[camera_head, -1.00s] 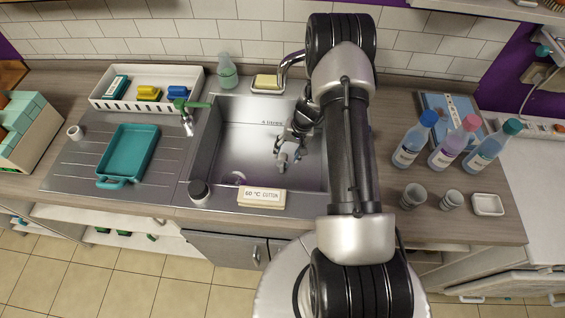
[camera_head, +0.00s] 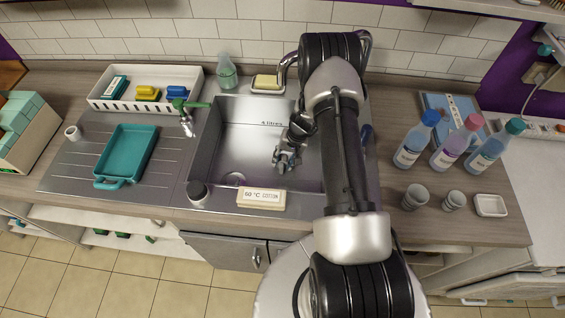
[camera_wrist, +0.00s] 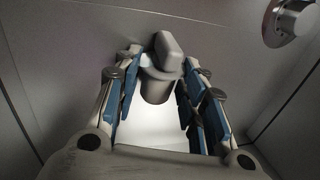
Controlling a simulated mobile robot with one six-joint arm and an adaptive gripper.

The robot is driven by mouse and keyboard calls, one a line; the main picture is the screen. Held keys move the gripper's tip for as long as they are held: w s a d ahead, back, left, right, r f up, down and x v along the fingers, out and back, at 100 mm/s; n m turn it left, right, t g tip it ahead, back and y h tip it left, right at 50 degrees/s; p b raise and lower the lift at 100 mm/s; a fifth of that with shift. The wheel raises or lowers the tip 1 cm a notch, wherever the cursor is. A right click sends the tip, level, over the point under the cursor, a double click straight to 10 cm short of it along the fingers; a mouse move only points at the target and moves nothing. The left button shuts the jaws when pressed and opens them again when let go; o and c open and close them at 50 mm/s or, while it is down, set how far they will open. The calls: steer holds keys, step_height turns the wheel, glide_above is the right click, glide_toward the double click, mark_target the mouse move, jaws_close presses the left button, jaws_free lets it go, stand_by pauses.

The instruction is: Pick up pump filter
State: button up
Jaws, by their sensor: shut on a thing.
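My gripper (camera_head: 285,163) hangs over the sink basin (camera_head: 232,140), right of its middle. In the wrist view my gripper (camera_wrist: 158,95) has its blue-padded fingers on both sides of a grey cylindrical piece with a rounded knob-like handle, which I take for the pump filter (camera_wrist: 156,90). It is shut on this piece. The fingers hide part of its sides, and the lower end lies against a bright white patch. In the head view the filter is too small and covered by the fingers to make out clearly.
A teal tray (camera_head: 127,153) lies on the drainboard left of the sink. A label block (camera_head: 261,198) and a dark round knob (camera_head: 197,191) sit along the front rim. Several bottles (camera_head: 414,142) and grey cups (camera_head: 415,196) stand to the right of my arm.

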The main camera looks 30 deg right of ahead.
steer(key=c, duration=0.3)
step_height(320, 180, up, 10)
steer(key=p, duration=0.2)
stand_by(0.3)
steer(key=shift+r+p, duration=0.1)
steer(key=shift+p, duration=0.2)
step_height(320, 180, up, 5)
steer(key=p, duration=0.3)
glide_above(284, 160)
